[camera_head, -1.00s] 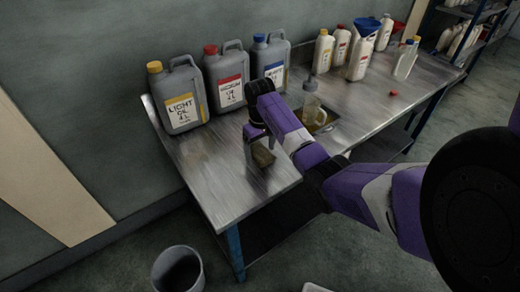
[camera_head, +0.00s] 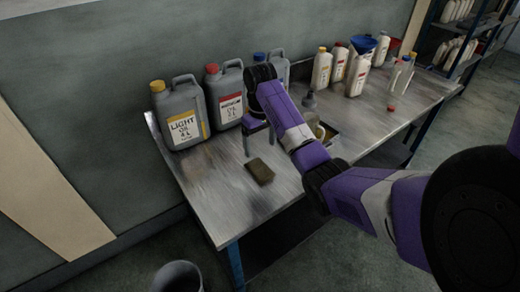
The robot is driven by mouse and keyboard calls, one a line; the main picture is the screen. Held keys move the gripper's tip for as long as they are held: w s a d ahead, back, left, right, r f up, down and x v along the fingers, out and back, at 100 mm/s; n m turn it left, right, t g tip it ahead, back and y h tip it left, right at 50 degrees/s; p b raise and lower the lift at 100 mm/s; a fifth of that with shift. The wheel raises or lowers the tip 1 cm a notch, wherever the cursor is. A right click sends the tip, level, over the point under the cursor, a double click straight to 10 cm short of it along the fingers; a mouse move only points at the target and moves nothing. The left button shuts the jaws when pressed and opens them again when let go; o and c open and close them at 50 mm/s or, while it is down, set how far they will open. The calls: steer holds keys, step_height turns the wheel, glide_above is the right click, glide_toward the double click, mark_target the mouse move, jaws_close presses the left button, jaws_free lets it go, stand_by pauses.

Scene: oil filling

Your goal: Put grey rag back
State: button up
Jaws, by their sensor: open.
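The grey rag (camera_head: 259,171) looks like a small, dark brownish-grey folded block. It lies flat on the metal table (camera_head: 205,190), near the front edge. My gripper (camera_head: 256,144) is open and empty above and just behind the rag, apart from it. The purple arm comes in from the right and hides part of the table behind it.
Grey oil jugs, one labelled light oil (camera_head: 181,122) and one medium (camera_head: 226,100), stand along the wall, with a blue-capped jug (camera_head: 277,68) partly behind my arm. White bottles (camera_head: 358,74) and a red cap (camera_head: 391,108) are further right. A bin (camera_head: 178,277) stands on the floor.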

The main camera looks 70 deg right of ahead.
steer(key=shift+r+p, duration=0.35)
steer(key=shift+r, duration=0.3)
steer(key=shift+w, duration=0.15)
